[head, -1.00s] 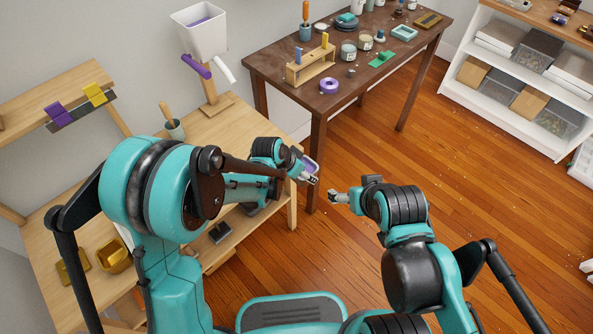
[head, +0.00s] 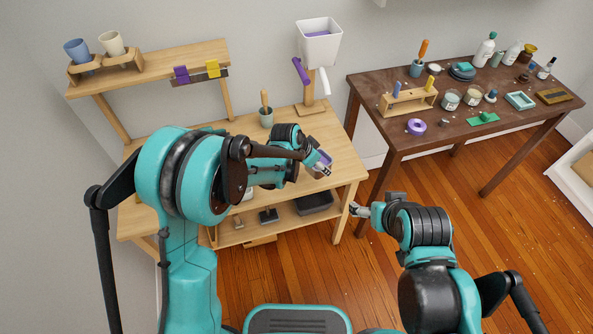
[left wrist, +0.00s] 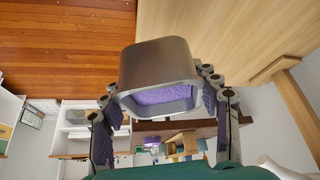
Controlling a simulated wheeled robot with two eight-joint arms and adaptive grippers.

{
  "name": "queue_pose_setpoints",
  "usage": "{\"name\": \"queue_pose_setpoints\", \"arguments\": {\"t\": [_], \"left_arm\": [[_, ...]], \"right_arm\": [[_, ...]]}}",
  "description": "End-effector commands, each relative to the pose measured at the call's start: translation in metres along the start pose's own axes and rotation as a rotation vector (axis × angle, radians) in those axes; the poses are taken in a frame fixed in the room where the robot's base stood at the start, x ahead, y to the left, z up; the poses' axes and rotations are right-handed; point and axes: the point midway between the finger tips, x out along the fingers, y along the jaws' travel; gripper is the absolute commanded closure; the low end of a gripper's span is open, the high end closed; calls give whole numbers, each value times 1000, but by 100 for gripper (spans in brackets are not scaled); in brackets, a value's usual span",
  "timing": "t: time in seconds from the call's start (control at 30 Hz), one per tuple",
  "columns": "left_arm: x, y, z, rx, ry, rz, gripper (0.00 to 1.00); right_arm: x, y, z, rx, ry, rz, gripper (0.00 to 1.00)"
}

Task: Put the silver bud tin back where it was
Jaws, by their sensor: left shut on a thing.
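The silver tin (left wrist: 157,65) is a rounded, tapered metal box with a purple inside, large in the left wrist view. My left gripper (left wrist: 160,88) is shut on it, with purple-padded fingers at either side. In the head view my left gripper (head: 322,168) holds the tin above the right end of the light wooden workbench (head: 345,160). Only a small part of the tin shows there. My right gripper (head: 361,210) is in front of the bench's right end, apart from everything. Its fingers are too small to tell open from shut.
A white bin on a wooden stand (head: 320,45) and a grey cup with a handled tool (head: 266,116) stand at the bench's back. A raised shelf (head: 150,65) carries cups and coloured clips. The dark table (head: 390,135) at right is crowded. My left arm hides the bench's middle.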

Motion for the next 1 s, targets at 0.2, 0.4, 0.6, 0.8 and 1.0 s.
{"name": "queue_pose_setpoints", "arguments": {"t": [0.2, 0.4, 0.6, 0.8, 1.0], "left_arm": [[24, -50, 26, -3, 0, -1, 68], [31, -69, 34, -1, 0, 0, 68], [48, -70, 44, 0, 0, 1, 68], [67, -70, 55, 0, 0, 0, 68], [66, -70, 54, 0, 0, 0, 68]], "right_arm": [[17, 0, 12, 0, 0, 0, 18], [21, 0, 15, 0, 0, 0, 18], [29, 0, 20, 0, 0, 0, 18], [37, 0, 26, 0, 0, 0, 18], [36, 0, 25, 0, 0, 0, 18]]}}
